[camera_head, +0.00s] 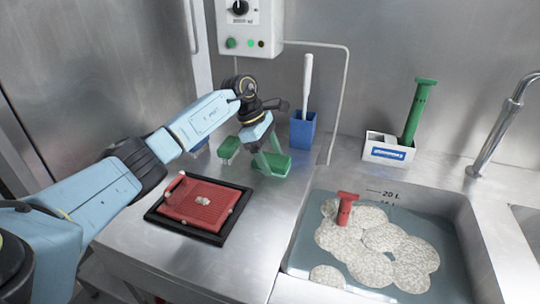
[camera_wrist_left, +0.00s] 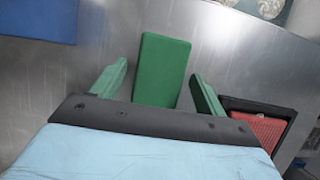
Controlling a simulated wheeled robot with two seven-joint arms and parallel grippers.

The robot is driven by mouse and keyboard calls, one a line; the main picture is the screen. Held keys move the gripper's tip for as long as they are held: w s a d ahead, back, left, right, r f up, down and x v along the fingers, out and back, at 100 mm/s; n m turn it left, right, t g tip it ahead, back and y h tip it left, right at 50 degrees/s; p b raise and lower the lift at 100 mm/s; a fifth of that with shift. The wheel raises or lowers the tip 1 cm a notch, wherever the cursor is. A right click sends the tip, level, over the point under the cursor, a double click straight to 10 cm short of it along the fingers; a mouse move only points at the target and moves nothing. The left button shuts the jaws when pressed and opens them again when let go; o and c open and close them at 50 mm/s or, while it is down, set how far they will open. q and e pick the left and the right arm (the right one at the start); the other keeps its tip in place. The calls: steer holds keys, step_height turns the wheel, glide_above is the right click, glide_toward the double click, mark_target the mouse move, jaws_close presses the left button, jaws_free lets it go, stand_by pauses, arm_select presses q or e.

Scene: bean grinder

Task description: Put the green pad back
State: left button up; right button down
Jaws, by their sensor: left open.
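The green pad (camera_head: 272,164) is a flat rectangular block at the counter, behind the red tray and in front of the blue holder. In the left wrist view the green pad (camera_wrist_left: 162,68) lies between and beyond my two green fingers, with gaps on both sides. My left gripper (camera_head: 257,152) is open, pointing down over the pad's area; in the wrist view my left gripper (camera_wrist_left: 158,88) holds nothing. Another small green piece (camera_head: 228,149) shows just left of the gripper; I cannot tell whether it is one of my fingers. My right gripper is out of view.
A black-framed red tray (camera_head: 180,228) with pale bits lies in front. A blue holder (camera_head: 302,133) with a white-handled tool stands behind. At right are a white box (camera_head: 386,150) with a green tool (camera_head: 420,105), and a water-filled sink (camera_head: 300,240) holding pale discs and a red tool (camera_head: 346,208).

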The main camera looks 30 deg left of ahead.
arm_select(q)
steer(key=shift+r, duration=0.2)
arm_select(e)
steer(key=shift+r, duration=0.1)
arm_select(q)
steer(key=p+v, duration=0.2)
steer(key=v, duration=1)
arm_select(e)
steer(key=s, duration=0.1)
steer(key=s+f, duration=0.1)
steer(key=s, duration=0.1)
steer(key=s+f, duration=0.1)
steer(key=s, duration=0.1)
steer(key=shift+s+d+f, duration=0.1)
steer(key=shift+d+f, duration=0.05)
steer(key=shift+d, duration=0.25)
